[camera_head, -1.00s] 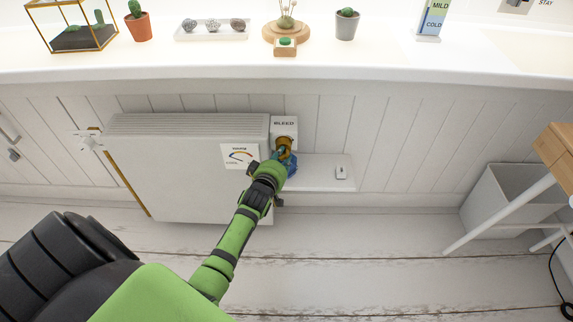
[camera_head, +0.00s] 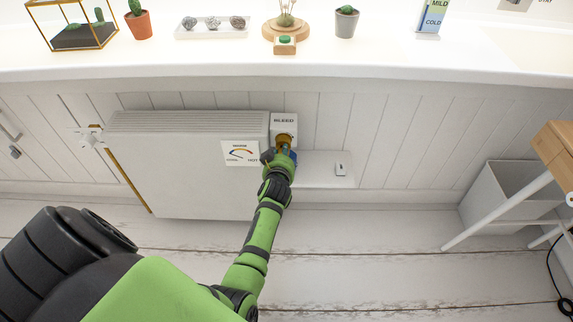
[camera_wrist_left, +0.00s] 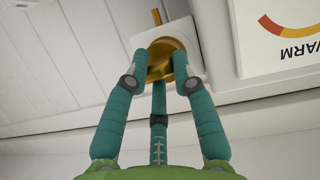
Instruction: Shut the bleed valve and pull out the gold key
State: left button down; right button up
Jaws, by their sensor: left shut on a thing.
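A white box marked BLEED (camera_head: 284,121) stands at the right end of the radiator, with a round gold key (camera_head: 285,138) at its front. My left gripper (camera_head: 283,150) is at this key. In the left wrist view its teal fingers (camera_wrist_left: 160,75) close around the gold key (camera_wrist_left: 160,60), and a thin gold bar sticks up from it. The key is still at the white box. The valve behind it is mostly hidden by the key and fingers. My right gripper is not in view.
The white radiator (camera_head: 185,175) with a coloured gauge card (camera_head: 240,153) is left of the box. A low white ledge (camera_head: 320,168) with a small object (camera_head: 340,169) is to the right. Something blue (camera_head: 294,157) shows beside my fingers. The desk shelf (camera_head: 380,60) runs above.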

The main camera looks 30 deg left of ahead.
pick_arm(q)
jog(key=shift+w+d, duration=0.1)
jog(key=shift+d, duration=0.2)
jog(key=shift+s+d+f+p, duration=0.15)
jog(key=shift+s+d+p, duration=0.2)
jog(key=shift+s+d, duration=0.35)
dwell(0.7)
